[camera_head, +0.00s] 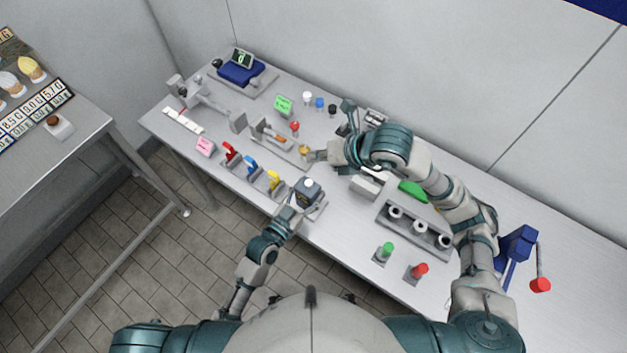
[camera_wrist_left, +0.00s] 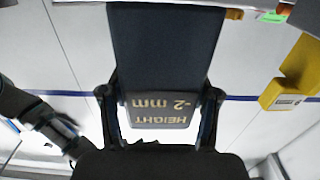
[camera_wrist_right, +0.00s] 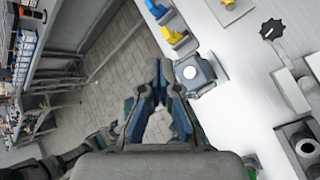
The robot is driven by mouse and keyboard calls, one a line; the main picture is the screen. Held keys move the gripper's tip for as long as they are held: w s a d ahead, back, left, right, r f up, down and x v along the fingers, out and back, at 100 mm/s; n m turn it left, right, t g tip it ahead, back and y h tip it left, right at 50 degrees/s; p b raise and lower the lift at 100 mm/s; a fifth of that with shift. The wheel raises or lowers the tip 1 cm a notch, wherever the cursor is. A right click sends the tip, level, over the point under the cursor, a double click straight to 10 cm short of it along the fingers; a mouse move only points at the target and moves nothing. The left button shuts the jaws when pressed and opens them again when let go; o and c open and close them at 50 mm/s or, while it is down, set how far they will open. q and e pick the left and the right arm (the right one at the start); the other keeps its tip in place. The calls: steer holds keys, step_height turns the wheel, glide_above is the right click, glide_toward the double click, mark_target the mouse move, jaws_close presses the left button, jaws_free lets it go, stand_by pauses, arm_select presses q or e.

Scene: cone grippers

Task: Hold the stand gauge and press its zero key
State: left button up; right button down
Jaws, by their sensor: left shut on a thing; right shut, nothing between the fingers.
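The stand gauge (camera_head: 306,194) is a dark block with a pale round key (camera_head: 309,183) on top, near the table's front edge. In the left wrist view its dark body (camera_wrist_left: 165,50) carries an upside-down display (camera_wrist_left: 160,110) reading "HEIGHT -2 mm". My left gripper (camera_head: 297,203) is shut on the gauge, with a finger on each side. My right gripper (camera_head: 314,156) is shut and empty, behind the gauge in the head view. In the right wrist view its closed fingertips (camera_wrist_right: 165,70) appear just left of the round key (camera_wrist_right: 190,72); the height gap is unclear.
Red (camera_head: 229,152), blue (camera_head: 252,166) and yellow (camera_head: 273,180) handled items stand left of the gauge. A grey block with round sockets (camera_head: 413,226) and green (camera_head: 386,250) and red (camera_head: 418,270) buttons are to the right. A brass-coloured knob (camera_head: 304,149) is near my right gripper.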

arm_select(q)
steer(key=shift+f, duration=0.1)
arm_select(e)
glide_toward(308, 179)
steer(key=shift+a+r+x, duration=0.1)
steer(key=shift+r+x, duration=0.05)
steer(key=shift+x, duration=0.8)
steer(key=shift+a+r+x, duration=0.1)
steer(key=shift+x, duration=0.8)
steer(key=shift+a+r+x, duration=0.1)
steer(key=shift+r+x, duration=0.05)
steer(key=shift+x, duration=0.8)
steer(key=shift+w, duration=0.2)
steer(key=shift+f, duration=0.35)
steer(key=shift+f, duration=0.45)
steer(key=shift+r, duration=0.15)
steer(key=shift+a+r, duration=0.1)
steer(key=shift+r, duration=0.65)
steer(key=shift+r, duration=2.5)
